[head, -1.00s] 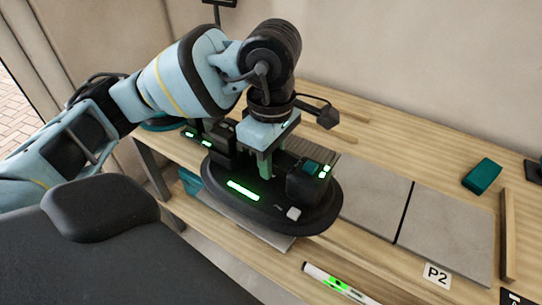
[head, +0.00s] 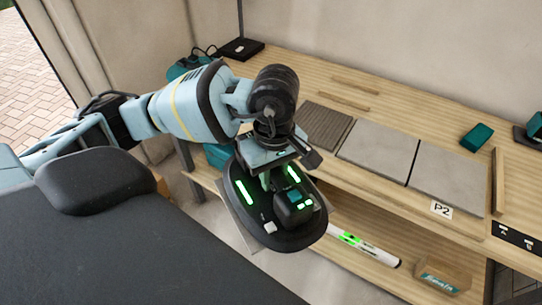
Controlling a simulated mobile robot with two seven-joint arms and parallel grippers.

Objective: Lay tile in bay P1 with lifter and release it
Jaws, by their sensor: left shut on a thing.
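My left gripper (head: 268,179) is shut on the lifter, a black oval device (head: 284,240) with lit green strips and a teal button. The lifter hangs tilted in front of the bench's front edge. A thin grey strip of a tile (head: 233,207) shows under the lifter's left side; the rest of it is hidden. A ribbed grey-brown patch (head: 326,124) lies on the bench left of two flat grey tiles (head: 378,152) (head: 450,181). No P1 label shows. A P2 label (head: 441,209) is at the bench front. My right gripper is not in view.
A teal block (head: 477,137) lies behind the tiles, and a wooden strip (head: 497,181) stands to their right. A white tube with a green window (head: 362,245) and a cardboard box (head: 443,274) are on the lower shelf. Thin wood strips (head: 350,90) lie at the back.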

